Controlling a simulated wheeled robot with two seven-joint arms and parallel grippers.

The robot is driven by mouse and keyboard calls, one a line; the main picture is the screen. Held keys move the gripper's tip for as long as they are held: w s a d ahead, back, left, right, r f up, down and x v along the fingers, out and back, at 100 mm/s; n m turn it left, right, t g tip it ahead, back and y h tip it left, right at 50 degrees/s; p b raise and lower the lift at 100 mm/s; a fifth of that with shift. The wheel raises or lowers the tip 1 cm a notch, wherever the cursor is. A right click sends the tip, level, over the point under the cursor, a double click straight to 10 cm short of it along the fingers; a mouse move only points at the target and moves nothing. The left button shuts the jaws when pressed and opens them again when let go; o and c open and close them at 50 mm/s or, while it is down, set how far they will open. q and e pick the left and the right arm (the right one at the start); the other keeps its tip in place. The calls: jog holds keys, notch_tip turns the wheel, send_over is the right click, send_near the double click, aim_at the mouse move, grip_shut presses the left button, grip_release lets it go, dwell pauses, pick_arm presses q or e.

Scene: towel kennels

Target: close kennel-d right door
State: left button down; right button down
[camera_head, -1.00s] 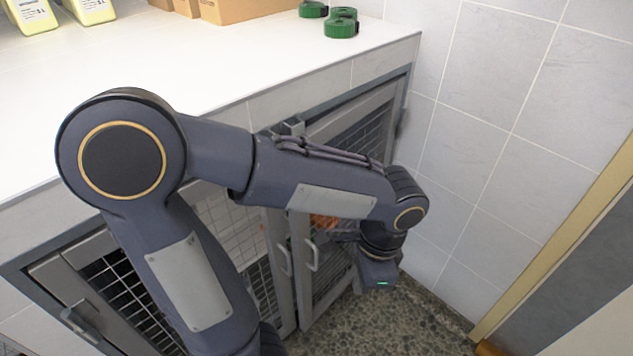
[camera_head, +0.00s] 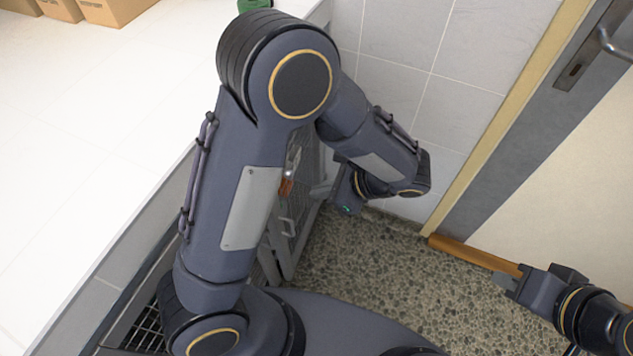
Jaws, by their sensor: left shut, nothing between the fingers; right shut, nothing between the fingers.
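The kennel's right mesh door (camera_head: 304,205) shows partly in the head view, beyond my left arm, with a pale pull handle (camera_head: 287,228). The door looks slightly ajar, its lower edge standing out over the floor; the arm hides much of it. My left gripper (camera_head: 328,190) is shut and empty, on the outer side of the door, close to its far part. I cannot tell whether it touches the door. My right gripper (camera_head: 512,282) is shut and empty, at the lower right over the floor, far from the door.
A white counter (camera_head: 90,150) runs above the kennels, with cardboard boxes (camera_head: 110,8) at the back. A tiled wall (camera_head: 400,80) closes the far end. A room door (camera_head: 560,170) with a wooden frame stands at right. The pebbled floor (camera_head: 380,270) between is clear.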

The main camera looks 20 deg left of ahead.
pick_arm(q)
jog(key=a+f, duration=0.4)
jog(key=a, duration=0.5)
jog(key=shift+f, duration=0.25)
